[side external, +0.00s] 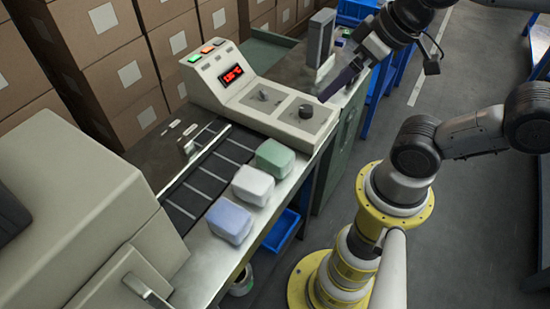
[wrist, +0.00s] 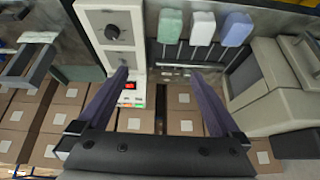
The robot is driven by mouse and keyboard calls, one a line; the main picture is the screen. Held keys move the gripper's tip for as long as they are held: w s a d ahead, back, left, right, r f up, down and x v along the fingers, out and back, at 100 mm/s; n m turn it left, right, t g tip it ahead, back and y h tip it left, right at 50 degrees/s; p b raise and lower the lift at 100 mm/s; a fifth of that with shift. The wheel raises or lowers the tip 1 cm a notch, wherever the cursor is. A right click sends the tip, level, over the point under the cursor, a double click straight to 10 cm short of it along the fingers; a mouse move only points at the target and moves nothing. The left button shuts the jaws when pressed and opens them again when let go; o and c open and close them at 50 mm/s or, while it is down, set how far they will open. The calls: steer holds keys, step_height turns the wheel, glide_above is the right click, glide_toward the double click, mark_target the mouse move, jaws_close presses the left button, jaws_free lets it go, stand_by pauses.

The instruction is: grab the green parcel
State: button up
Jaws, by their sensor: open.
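The green parcel (side external: 275,157) is a small rounded block on the metal ledge beside the conveyor. It is the farthest of three parcels in a row in the side view, nearest the control box. It also shows at the top of the wrist view (wrist: 170,25). My gripper (side external: 322,98) is above the control box, apart from the parcel. In the wrist view its two purple fingers (wrist: 159,72) are spread wide with nothing between them.
A white parcel (side external: 253,184) and a lilac parcel (side external: 229,220) sit beside the green one. The control box (side external: 262,100) with a red display and knobs stands close by. A large beige machine (side external: 70,200) is at the left. Stacked cartons (side external: 110,60) line the back.

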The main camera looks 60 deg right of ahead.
steer(key=w, duration=0.4)
steer(key=g, duration=0.6)
glide_above(276, 153)
steer(key=w, duration=0.1)
step_height(276, 153, down, 12)
steer(key=shift+m, duration=0.3)
step_height(276, 153, down, 9)
steer(key=shift+s, duration=0.1)
steer(key=f, duration=0.4)
steer(key=shift+s, duration=0.35)
steer(key=shift+f, duration=0.65)
steer(key=shift+c, duration=0.3)
steer(key=shift+w, duration=0.1)
steer(key=c, duration=1.5)
